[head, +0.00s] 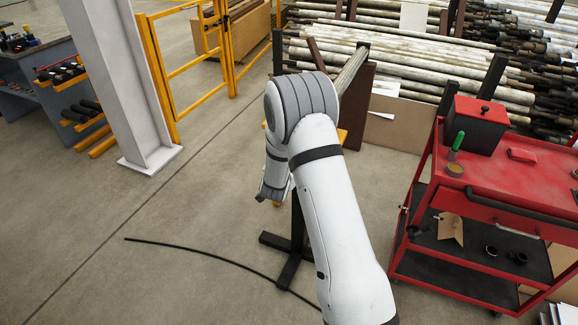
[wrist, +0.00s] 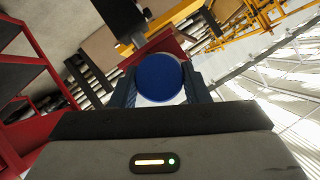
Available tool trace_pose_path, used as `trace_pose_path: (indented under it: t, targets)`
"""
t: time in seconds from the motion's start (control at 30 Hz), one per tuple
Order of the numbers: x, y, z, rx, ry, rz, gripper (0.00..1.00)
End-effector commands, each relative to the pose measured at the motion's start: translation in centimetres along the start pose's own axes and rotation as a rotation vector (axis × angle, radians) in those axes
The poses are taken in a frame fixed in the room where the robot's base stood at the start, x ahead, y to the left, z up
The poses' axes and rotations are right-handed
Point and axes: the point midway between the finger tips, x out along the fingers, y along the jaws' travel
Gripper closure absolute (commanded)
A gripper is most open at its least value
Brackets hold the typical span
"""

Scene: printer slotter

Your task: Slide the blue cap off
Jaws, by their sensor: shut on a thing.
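The round blue cap (wrist: 159,79) faces the camera in the wrist view, between the two dark fingers of my gripper (wrist: 159,72). The fingers sit on its left and right sides and are shut on it. A pale rim shows just below the cap; I cannot tell what it belongs to. Whether the cap still sits on a pipe end is hidden behind it. In the head view my white arm hides the cap and the fingertips.
A dark stand (head: 293,245) rises behind my arm. A red tool cart (head: 540,175) stands at the right, pipe racks (head: 410,65) at the back. A grey column (head: 125,80) and yellow railing (head: 190,75) are at the left. A black cable (head: 205,250) lies on open floor.

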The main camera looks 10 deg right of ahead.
Motion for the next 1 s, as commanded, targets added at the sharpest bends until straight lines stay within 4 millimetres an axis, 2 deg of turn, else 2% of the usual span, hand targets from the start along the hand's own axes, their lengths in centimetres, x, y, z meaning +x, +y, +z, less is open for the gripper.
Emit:
trace_pose_path:
  t: [0.37,1.0]
  targets:
    - [-0.3,0.2,0.3,0.0,-0.002,0.004,0.82]
    - [-3.0,0.1,1.8,0.001,-0.001,0.001,0.82]
